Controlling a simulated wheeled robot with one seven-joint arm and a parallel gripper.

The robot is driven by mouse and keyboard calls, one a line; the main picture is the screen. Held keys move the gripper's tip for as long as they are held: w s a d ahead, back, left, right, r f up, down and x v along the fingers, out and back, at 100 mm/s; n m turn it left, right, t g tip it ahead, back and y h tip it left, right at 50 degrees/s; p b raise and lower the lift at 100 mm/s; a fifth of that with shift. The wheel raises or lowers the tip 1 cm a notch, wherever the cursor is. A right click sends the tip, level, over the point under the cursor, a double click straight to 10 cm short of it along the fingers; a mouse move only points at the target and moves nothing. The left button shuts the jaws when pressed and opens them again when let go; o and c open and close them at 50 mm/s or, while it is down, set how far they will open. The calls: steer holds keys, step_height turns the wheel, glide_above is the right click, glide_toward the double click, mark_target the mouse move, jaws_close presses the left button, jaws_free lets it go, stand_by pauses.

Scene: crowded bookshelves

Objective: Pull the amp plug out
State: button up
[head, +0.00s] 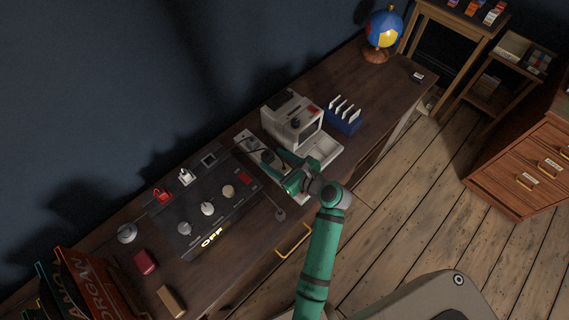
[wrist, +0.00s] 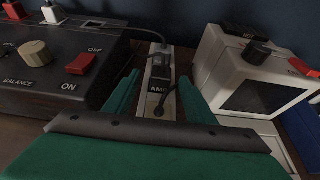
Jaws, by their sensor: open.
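The pale power strip (wrist: 150,60) lies on the desk between a dark control box and a white device; part of it shows in the head view (head: 243,137). A black plug with the label AMP (wrist: 158,88) sits in the strip in the wrist view. Another black plug or cord end (wrist: 160,52) is farther along the strip. My gripper (wrist: 158,92) is open, its green fingers on either side of the strip and the AMP plug. In the head view my gripper (head: 285,166) covers the strip's near part.
The control box (head: 210,222) with knobs, switches and a lit OFF stands left. The white device with a screen (head: 293,120) stands close on the right. A blue rack (head: 343,121) and a globe (head: 383,32) are farther right. The wall is behind.

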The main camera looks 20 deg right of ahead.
mark_target(266, 152)
steer(key=shift+x, duration=2.45)
steer(key=shift+c, duration=0.3)
steer(key=c, duration=1.1)
steer(key=shift+w+d+r, duration=0.1)
steer(key=shift+r, duration=0.8)
steer(key=shift+d+r, duration=0.1)
steer(key=shift+r, duration=0.9)
